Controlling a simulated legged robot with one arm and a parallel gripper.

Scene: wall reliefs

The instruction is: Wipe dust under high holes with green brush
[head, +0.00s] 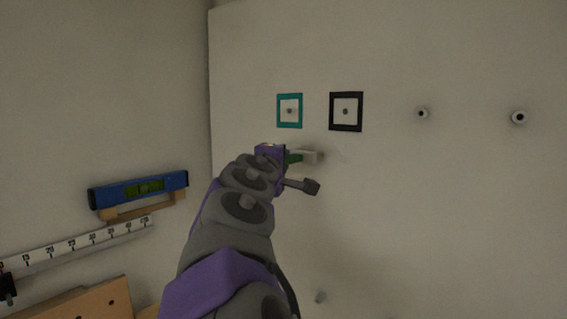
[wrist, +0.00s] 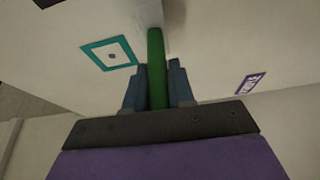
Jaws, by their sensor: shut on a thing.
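My gripper (wrist: 158,88) is shut on the green handle of the brush (wrist: 156,55), seen between its two fingers in the wrist view. In the head view the green brush (head: 294,158) sticks out to the right of the gripper, with a pale head (head: 309,156) close to the wall panel; I cannot tell whether it touches. The brush is below two framed holes: one in a teal frame (head: 280,111) and one in a black frame (head: 346,129). The teal frame also shows in the wrist view (wrist: 90,54). Faint dark smudges lie on the wall near the brush head.
Two holes or knobs, one (head: 422,113) and another (head: 519,117), are on the right of the wall panel (head: 450,220). At left are a blue level (head: 171,182) on a wooden holder, a white ruler (head: 80,243) and a wooden board (head: 85,303).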

